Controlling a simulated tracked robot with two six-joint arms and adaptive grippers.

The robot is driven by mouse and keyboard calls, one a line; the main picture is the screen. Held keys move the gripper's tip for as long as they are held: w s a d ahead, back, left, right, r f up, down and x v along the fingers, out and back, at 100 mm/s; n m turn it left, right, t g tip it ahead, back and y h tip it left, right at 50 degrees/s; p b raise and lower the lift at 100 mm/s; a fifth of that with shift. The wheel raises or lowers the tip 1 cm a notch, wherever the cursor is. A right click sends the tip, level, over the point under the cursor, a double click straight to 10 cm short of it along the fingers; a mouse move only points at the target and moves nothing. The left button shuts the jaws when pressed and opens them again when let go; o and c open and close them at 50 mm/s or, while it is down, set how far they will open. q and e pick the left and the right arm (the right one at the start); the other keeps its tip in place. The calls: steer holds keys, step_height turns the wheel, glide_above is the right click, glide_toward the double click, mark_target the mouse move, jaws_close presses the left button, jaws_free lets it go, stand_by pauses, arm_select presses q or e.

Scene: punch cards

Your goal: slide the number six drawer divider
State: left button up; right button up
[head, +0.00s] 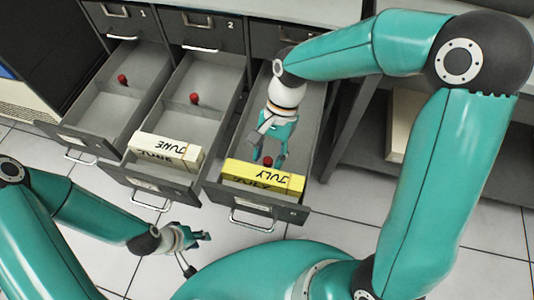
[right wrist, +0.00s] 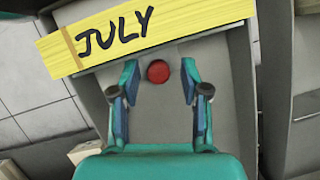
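The right-hand open drawer (head: 306,150) holds a yellow block of cards marked JULY (head: 262,178) at its front; its own number is too small to read. A red knob (head: 267,162) stands just behind the cards; the divider under it is mostly hidden. My right gripper (head: 269,157) points down into this drawer. In the right wrist view, its open fingers (right wrist: 158,85) lie on either side of the red knob (right wrist: 158,71), apart from it, with the JULY cards (right wrist: 150,30) just beyond. My left gripper (head: 197,252) is open and empty, low over the floor in front of the drawers.
Two more drawers stand open: the middle one (head: 232,95) with white JUNE cards (head: 166,152) and a red knob (head: 195,98), the left one (head: 100,128) empty of cards with a red knob (head: 122,80). Shut drawers (head: 200,27) sit above. A shelf (head: 365,150) stands right.

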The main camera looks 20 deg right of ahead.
jaws_close()
